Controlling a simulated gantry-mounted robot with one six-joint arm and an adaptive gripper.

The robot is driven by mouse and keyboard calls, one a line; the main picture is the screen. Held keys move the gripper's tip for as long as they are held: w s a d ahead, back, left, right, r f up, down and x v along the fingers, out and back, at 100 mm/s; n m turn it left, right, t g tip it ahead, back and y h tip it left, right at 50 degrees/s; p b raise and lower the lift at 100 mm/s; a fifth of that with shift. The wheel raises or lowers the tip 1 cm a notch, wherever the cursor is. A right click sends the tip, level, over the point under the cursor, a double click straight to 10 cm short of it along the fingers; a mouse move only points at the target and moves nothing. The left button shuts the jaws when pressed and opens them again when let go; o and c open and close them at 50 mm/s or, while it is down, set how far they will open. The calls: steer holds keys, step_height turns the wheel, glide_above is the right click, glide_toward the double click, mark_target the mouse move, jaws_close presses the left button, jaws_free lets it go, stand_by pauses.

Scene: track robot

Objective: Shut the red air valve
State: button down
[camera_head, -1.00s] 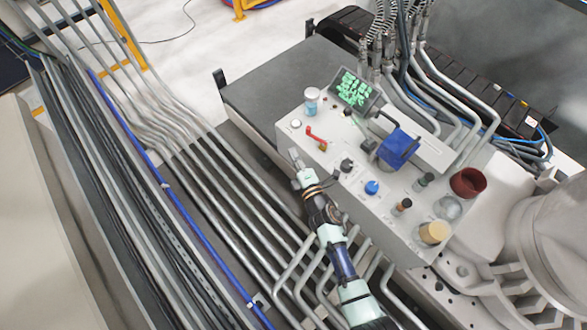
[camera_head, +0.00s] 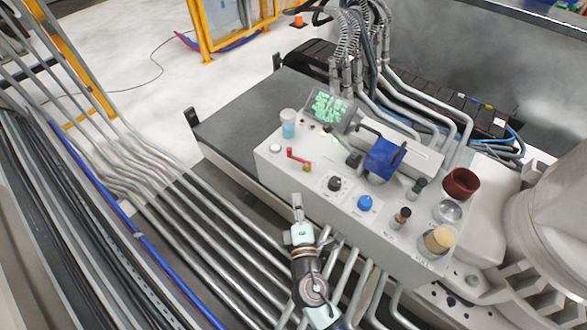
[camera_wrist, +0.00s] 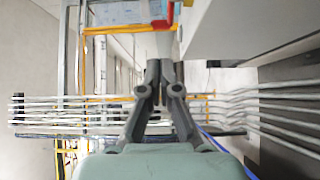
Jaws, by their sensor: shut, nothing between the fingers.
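The red air valve (camera_head: 298,158) is a small red lever on a brass-coloured fitting, on top of the pale grey panel (camera_head: 322,205) near its left end. The lever lies slantwise, from upper left to lower right. My gripper (camera_head: 297,199) is in front of the panel's front edge, below the valve in the picture and apart from it. Its fingers are together and empty. In the wrist view the closed fingertips (camera_wrist: 160,64) point away from the camera. A red piece shows at the top edge there; I cannot tell whether it is the valve.
Beside the valve stand a clear cup with blue content (camera_head: 288,124), a black knob (camera_head: 334,183) and a blue knob (camera_head: 365,202). A blue box (camera_head: 384,158) and a dark red cup (camera_head: 461,184) are farther right. Metal pipes (camera_head: 190,215) run left of my gripper.

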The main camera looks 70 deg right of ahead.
mark_target(290, 154)
steer(key=b+x, duration=0.1)
steer(key=x, duration=1.3)
steer(key=shift+w, duration=0.1)
steer(key=shift+d, duration=0.1)
steer(key=shift+w+d+f+b, duration=0.15)
steer(key=shift+d+b, duration=0.15)
steer(key=shift+b, duration=0.25)
steer(key=shift+w+d, duration=0.15)
steer(key=shift+d, duration=0.05)
steer(key=w+a+p+v, duration=0.1)
steer(key=w+v, duration=0.1)
steer(key=v, duration=1.1)
steer(key=shift+a, duration=0.55)
